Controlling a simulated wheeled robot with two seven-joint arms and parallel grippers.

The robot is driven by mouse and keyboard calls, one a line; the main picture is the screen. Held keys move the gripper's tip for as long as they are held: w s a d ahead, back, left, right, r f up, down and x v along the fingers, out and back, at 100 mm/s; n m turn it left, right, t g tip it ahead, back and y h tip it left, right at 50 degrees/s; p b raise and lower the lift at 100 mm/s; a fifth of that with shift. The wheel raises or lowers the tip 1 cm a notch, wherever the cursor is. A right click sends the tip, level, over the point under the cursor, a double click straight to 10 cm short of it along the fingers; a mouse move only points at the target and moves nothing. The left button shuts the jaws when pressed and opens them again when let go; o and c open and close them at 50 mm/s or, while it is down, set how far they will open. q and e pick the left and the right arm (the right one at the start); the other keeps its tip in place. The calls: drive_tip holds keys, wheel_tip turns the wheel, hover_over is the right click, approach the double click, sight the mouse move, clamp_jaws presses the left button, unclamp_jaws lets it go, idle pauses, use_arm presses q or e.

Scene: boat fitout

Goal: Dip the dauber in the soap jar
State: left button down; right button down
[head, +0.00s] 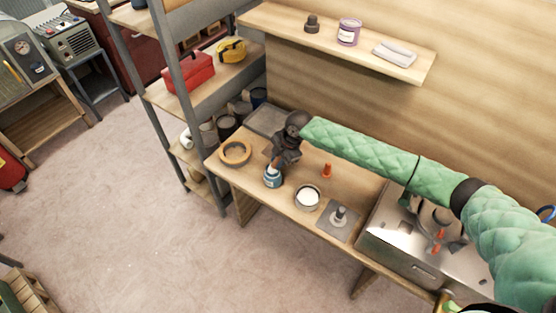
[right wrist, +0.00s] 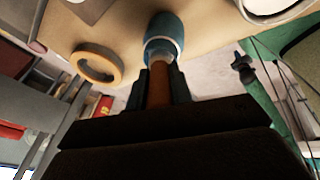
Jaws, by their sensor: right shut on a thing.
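The soap jar (head: 272,178) is a small teal jar with a pale band, upright near the front edge of the wooden bench. It also shows in the right wrist view (right wrist: 166,29). My right gripper (head: 279,161) is above the jar, pointing down, and is shut on the dauber, whose brown handle (right wrist: 158,88) shows between the fingers in the right wrist view. The handle lines up with the jar's pale mouth, and its far end meets the mouth there. How deep the tip sits is hidden. My left gripper is not in view.
A tan ring (head: 235,152) lies left of the jar on the bench. A round container with white contents (head: 307,197), an orange cone-like piece (head: 327,171) and a grey plate with a post (head: 339,217) are to the right. A metal shelf (head: 180,95) stands at left.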

drive_tip(key=shift+r+p, duration=1.9)
drive_tip(key=shift+r, duration=1.4)
